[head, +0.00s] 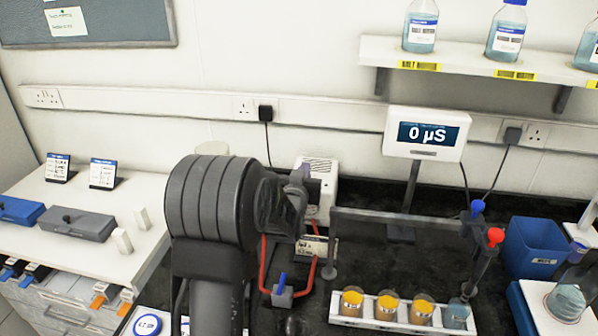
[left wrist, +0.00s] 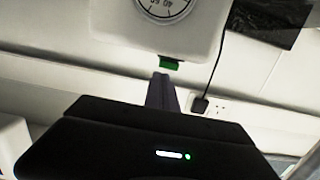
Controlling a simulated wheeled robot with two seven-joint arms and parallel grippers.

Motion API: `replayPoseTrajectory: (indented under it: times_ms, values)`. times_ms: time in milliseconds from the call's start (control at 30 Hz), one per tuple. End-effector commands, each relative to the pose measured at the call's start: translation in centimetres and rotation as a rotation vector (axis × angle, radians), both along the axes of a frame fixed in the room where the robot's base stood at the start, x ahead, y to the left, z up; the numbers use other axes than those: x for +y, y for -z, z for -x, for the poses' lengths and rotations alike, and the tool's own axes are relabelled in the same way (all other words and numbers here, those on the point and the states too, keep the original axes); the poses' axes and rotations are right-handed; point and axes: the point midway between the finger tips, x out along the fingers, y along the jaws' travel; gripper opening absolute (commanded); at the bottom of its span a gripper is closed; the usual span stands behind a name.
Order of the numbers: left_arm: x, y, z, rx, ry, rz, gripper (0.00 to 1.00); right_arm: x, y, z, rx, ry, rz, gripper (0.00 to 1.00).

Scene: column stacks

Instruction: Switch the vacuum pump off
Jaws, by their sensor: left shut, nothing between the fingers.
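The vacuum pump (head: 322,168) is a white vented box at the back of the dark bench, partly hidden behind my left arm and gripper. In the left wrist view a white housing (left wrist: 200,30) with a round dial, seen upside down, fills the top. A small green switch (left wrist: 171,63) sits at its lower edge. My left gripper (head: 300,186) is at the pump in the head view. Its shut, empty grey fingers (left wrist: 162,76) are right beside the green switch; I cannot tell whether they touch it. My right gripper is not in view.
Red tubing (head: 264,262) runs below my gripper. A white counter is at left.

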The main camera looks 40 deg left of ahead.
Motion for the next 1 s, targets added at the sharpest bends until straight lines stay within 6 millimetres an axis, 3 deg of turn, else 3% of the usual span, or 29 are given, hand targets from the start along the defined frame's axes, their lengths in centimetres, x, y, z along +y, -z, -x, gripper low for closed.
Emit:
replayPoseTrajectory:
  times_ms: [133, 267, 600, 1000]
  values:
    - [0.7, -3.2, -1.0, -0.006, 0.001, 0.0, 0.0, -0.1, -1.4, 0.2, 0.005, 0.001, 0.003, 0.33]
    - [-0.7, -3.3, 1.4, -0.008, 0.002, 0.007, 0.0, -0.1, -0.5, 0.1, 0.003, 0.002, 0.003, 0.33]
    - [-3.3, -5.4, 6.2, -0.006, 0.0, 0.005, 0.0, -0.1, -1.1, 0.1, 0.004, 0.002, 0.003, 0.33]
    - [-4.0, -5.8, 7.3, -0.003, 0.001, -0.001, 0.0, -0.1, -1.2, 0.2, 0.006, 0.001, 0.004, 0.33]
